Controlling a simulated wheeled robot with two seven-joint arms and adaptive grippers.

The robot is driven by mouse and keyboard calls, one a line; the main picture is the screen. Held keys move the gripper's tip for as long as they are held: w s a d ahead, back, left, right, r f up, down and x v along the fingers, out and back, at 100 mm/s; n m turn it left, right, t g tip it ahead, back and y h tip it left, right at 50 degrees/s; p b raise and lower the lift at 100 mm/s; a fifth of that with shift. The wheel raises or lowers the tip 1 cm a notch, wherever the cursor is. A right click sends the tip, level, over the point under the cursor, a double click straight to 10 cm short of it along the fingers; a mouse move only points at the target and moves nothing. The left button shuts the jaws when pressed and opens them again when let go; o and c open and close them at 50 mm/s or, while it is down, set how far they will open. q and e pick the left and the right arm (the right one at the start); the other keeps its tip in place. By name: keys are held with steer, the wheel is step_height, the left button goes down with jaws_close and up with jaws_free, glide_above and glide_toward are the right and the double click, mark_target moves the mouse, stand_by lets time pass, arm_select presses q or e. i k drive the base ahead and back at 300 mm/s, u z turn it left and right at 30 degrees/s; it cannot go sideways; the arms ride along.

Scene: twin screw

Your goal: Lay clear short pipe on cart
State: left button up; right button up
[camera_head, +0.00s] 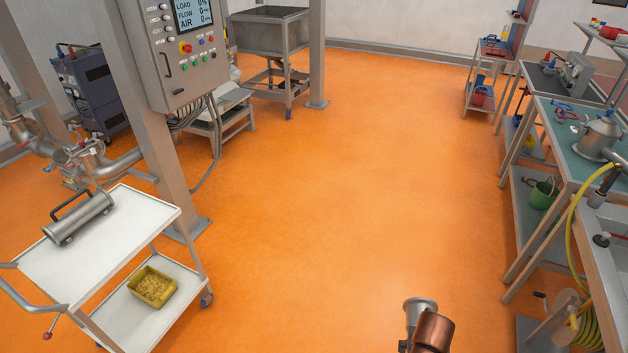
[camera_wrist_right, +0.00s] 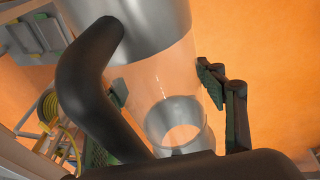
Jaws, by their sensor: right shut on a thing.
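The clear short pipe (camera_wrist_right: 165,75), a see-through tube with metal ends and a dark curved handle, fills the middle of the right wrist view. My right gripper (camera_wrist_right: 160,85) is shut on it. Its dark fingers show on both sides of the tube, but the exact contact is hidden. In the head view a metal end of the pipe (camera_head: 420,306) shows at the bottom edge, over the floor, beside a copper-coloured part. The white cart (camera_head: 125,238) stands at lower left, well left of the pipe. My left gripper is not in view.
A metal cylinder with a black handle (camera_head: 78,219) lies on the cart's upper shelf, towards the back left; the front right of that shelf is bare. A yellow bin (camera_head: 152,286) sits below. A post with a control box (camera_head: 175,50) rises behind. Workbenches (camera_head: 560,140) line the right. The middle floor is clear.

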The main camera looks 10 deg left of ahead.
mark_target(118, 242)
steer(key=u, duration=2.45)
steer(key=i, duration=1.15)
steer(key=z, duration=0.05)
